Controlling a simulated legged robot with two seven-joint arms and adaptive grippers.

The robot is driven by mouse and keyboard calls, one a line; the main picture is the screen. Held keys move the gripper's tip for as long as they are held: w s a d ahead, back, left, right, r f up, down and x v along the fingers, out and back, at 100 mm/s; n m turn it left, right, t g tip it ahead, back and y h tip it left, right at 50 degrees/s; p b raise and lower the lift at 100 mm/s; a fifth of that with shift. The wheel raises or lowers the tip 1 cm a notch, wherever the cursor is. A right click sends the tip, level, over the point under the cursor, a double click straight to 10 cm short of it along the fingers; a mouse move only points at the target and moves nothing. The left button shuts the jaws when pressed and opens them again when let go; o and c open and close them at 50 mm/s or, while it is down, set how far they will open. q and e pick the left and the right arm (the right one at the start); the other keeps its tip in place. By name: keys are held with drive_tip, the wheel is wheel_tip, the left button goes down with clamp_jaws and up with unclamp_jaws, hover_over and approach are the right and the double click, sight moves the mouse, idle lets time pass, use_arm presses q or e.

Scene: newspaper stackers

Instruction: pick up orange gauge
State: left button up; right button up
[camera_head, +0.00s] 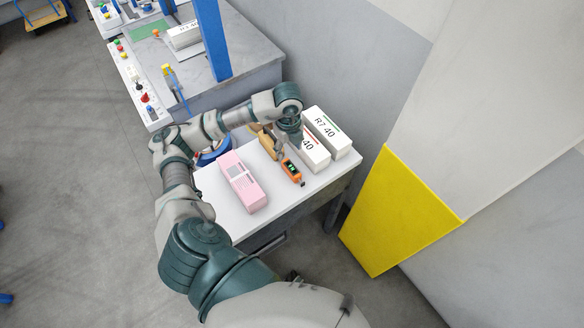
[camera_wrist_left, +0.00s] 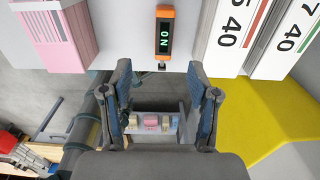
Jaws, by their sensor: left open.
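The orange gauge (camera_head: 292,171) lies on the white table, between the pink box and the white boxes. In the left wrist view the orange gauge (camera_wrist_left: 165,14) shows at the top centre with a lit display and a dark tip toward my gripper. My left gripper (camera_head: 281,148) is just beside the gauge's far end in the head view. In the wrist view its two fingers (camera_wrist_left: 160,80) are spread apart with nothing held between them, and the gauge lies beyond the fingertips. My right gripper is in neither view.
A pink box (camera_head: 242,182) lies left of the gauge. White boxes marked 40 (camera_head: 326,132) stand close on its right. A tan object (camera_head: 264,139) is partly hidden behind my arm. The white table's (camera_head: 222,207) front left is bare. A yellow-based pillar (camera_head: 400,215) stands to the right.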

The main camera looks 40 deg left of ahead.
use_arm(q)
hover_over(292, 168)
wheel_tip(292, 168, down, 6)
drive_tip(key=shift+s+d+f, duration=0.15)
drive_tip(key=shift+f, duration=0.1)
drive_tip(key=f, duration=0.6)
drive_tip(key=shift+a+p, duration=0.3)
drive_tip(key=shift+a, duration=0.05)
drive_tip(key=shift+d+r, duration=0.1)
drive_tip(key=shift+d, duration=0.1)
drive_tip(key=shift+c, duration=0.2)
drive_tip(key=c, duration=0.4)
clamp_jaws()
